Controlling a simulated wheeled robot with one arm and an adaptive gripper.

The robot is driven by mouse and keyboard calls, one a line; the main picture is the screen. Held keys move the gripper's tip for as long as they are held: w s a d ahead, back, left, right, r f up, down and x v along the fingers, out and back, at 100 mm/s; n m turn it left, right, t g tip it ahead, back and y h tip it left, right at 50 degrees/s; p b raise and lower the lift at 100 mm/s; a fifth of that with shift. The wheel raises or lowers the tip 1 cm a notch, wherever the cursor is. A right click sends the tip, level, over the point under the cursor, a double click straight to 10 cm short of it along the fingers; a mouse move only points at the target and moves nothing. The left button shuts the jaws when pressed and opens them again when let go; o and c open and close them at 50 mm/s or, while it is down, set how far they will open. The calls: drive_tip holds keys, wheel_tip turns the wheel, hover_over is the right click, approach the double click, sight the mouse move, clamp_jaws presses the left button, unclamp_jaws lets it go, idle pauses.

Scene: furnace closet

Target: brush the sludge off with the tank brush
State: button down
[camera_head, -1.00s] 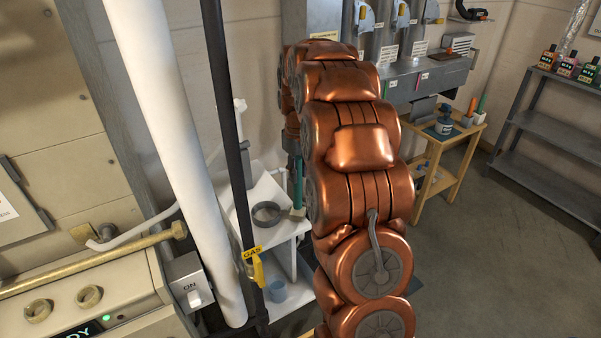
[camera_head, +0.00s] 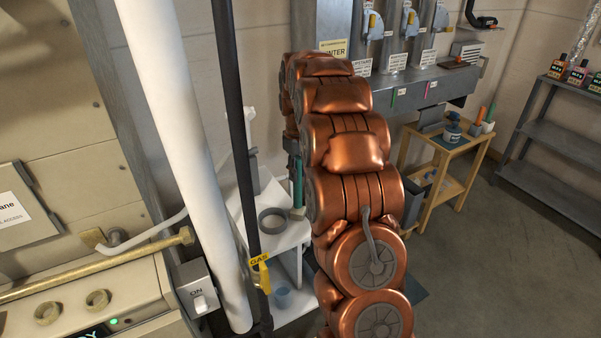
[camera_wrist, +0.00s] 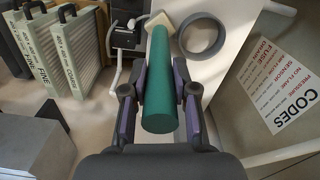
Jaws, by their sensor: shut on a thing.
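In the wrist view, my gripper (camera_wrist: 160,105) is shut on a green cylindrical handle (camera_wrist: 160,85), with a finger on each side. I take it to be the tank brush. Its far end meets a pale square piece (camera_wrist: 171,22), and I cannot tell whether that is part of the brush. In the head view, a narrow strip of the green handle (camera_head: 298,186) shows left of my copper-coloured arm, which hides the gripper. A grey ring (camera_head: 272,220) lies on the white shelf, and it also shows just right of the handle's far end in the wrist view (camera_wrist: 203,35). I cannot make out any sludge.
A white pipe (camera_head: 180,150) and a dark gas pipe (camera_head: 238,150) stand left of my arm. A wooden table (camera_head: 447,146) with bottles stands right. Filters (camera_wrist: 62,45) stand left in the wrist view.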

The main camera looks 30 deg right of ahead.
drive_tip(key=shift+w+d+r+p, duration=0.15)
drive_tip(key=shift+w+p, duration=0.25)
drive_tip(key=shift+w, duration=1.15)
drive_tip(key=shift+s, duration=0.15)
drive_tip(key=s+b, duration=0.3)
drive_tip(key=s, duration=0.5)
drive_tip(key=shift+s+a+f, duration=0.35)
drive_tip(key=shift+a, duration=0.1)
idle(0.5)
drive_tip(key=shift+r, duration=0.1)
idle(0.4)
wheel_tip(320, 180, up, 10)
drive_tip(key=p, duration=0.2)
idle(1.1)
drive_tip(key=shift+w, duration=0.1)
